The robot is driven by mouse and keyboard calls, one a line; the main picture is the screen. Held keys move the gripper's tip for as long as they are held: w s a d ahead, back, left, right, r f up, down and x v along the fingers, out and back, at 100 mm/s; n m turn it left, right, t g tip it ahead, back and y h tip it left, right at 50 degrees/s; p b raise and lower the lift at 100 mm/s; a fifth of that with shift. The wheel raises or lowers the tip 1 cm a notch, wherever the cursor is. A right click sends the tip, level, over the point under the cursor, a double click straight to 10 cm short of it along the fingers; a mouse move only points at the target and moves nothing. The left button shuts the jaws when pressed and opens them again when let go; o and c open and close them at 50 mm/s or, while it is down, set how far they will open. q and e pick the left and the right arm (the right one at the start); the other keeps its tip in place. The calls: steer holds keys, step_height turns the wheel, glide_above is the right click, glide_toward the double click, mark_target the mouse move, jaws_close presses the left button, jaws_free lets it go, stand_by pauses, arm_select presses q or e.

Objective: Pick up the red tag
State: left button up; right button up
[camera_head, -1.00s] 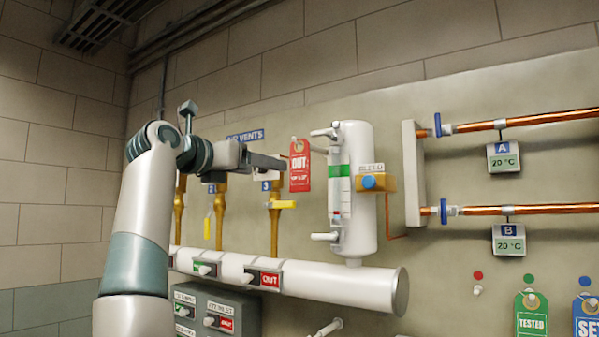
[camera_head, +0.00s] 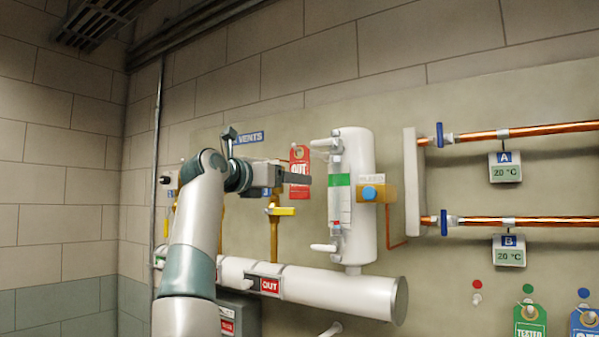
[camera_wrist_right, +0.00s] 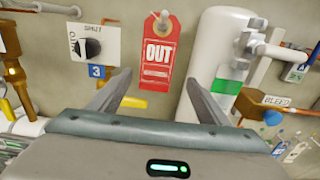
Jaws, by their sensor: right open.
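The red tag (camera_head: 299,160), marked OUT, hangs upright on the wall panel between the vent valves and the white cylinder. In the right wrist view the red tag (camera_wrist_right: 157,62) hangs from a small pale peg through its top hole. It lies ahead of and between the spread fingers of my right gripper (camera_wrist_right: 155,95). The gripper is open and empty. In the head view my right gripper (camera_head: 300,180) reaches in from the left and covers the tag's lower part. I cannot tell the exact gap to the tag. My left gripper is not in view.
The white cylinder (camera_head: 357,200) with its gauge stands close right of the tag. A yellow-handled valve (camera_head: 283,211) and a thick white pipe (camera_head: 330,292) are below. A black knob (camera_wrist_right: 93,48) is left of the tag. Green (camera_head: 530,322) and blue (camera_head: 584,322) tags hang lower right.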

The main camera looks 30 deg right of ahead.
mark_target(299, 192)
steer(key=shift+x, duration=1)
steer(key=p+x, duration=0.4)
steer(key=x, duration=0.1)
steer(key=shift+w+f, duration=0.1)
steer(key=shift+w, duration=0.25)
steer(key=shift+a, duration=0.1)
steer(key=shift+c, duration=0.6)
